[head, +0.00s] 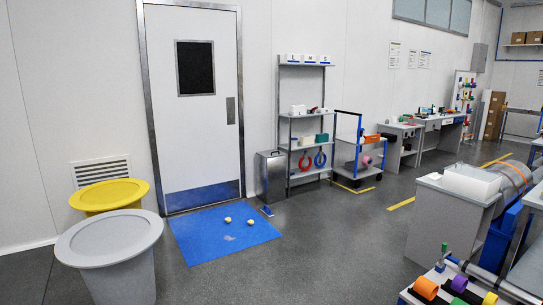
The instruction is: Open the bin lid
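Three bins are in the head view, and I cannot tell which one the task means. A round grey bin (122,279) stands at the front left with a flat grey top (109,238) that looks closed. A round bin with a yellow top (108,193) stands behind it against the wall, its body mostly hidden. A rectangular metal bin (271,178) stands on the floor right of the door; its lid (270,153) looks shut and has a small handle on top. Neither of my grippers is in view.
A blue mat (200,248) with a few small items lies before the closed door (197,110). A shelf rack (305,128) and a cart (358,160) stand right of the metal bin. A grey cabinet (442,235) is at right. The middle floor is clear.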

